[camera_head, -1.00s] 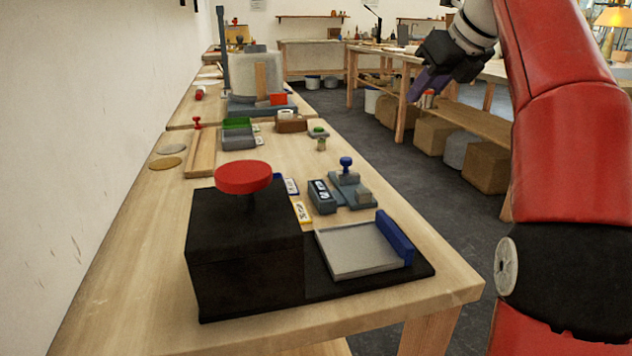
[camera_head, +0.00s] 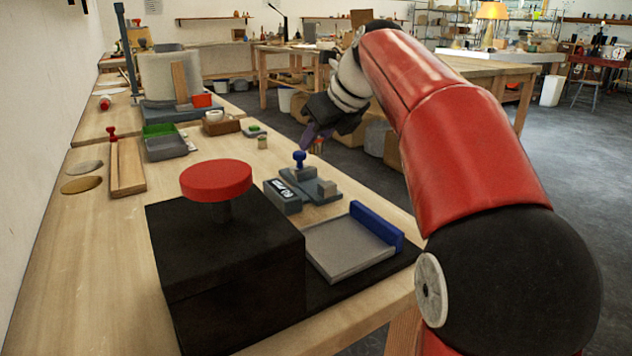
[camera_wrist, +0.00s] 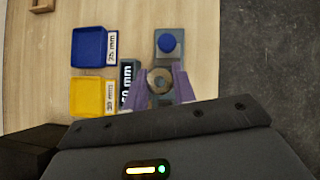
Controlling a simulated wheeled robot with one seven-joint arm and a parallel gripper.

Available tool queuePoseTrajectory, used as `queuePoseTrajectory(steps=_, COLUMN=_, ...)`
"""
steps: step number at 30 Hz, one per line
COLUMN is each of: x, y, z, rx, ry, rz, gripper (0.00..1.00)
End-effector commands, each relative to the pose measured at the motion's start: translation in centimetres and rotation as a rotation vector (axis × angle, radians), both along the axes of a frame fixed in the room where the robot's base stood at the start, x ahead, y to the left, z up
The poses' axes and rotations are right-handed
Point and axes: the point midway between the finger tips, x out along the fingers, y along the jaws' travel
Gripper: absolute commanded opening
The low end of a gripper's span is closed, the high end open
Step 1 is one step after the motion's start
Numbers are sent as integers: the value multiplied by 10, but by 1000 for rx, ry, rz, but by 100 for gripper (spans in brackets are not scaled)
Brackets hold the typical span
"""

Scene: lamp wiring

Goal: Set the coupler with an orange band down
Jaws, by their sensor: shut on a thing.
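My gripper (camera_head: 310,136) has purple fingers and is shut on the coupler (camera_head: 319,146), which shows small and partly hidden behind the fingers, with a little orange on it. It hangs past the right edge of the bench in the head view. In the wrist view the coupler (camera_wrist: 160,80) is seen end-on as a tan ring between the two fingertips (camera_wrist: 161,85). Below it in that view is a grey-blue fixture with a blue knob (camera_wrist: 167,43). The gap between coupler and fixture cannot be told.
A blue tray (camera_wrist: 88,48) and a yellow tray (camera_wrist: 87,96) lie left of the coupler. The black box with a red button (camera_head: 216,180) and a grey plate with a blue edge (camera_head: 345,249) stand nearer me. Bare bench (camera_head: 215,148) lies beyond the box.

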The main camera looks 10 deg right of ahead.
Motion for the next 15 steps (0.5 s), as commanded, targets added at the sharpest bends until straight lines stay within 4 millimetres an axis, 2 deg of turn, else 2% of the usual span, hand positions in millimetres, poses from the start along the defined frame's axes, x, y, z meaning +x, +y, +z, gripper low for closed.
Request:
queuePoseTrajectory(steps=1, x=-1, y=0, z=-14, rx=1, ry=0, rz=1, gripper=1)
queuePoseTrajectory(steps=3, x=-1, y=0, z=-24, rx=1, ry=1, rz=0, gripper=1)
queuePoseTrajectory(steps=10, x=0, y=0, z=-40, rx=1, ry=-1, rz=0, gripper=1)
queuePoseTrajectory(steps=15, x=-1, y=0, z=-64, rx=1, ry=2, rz=0, gripper=1)
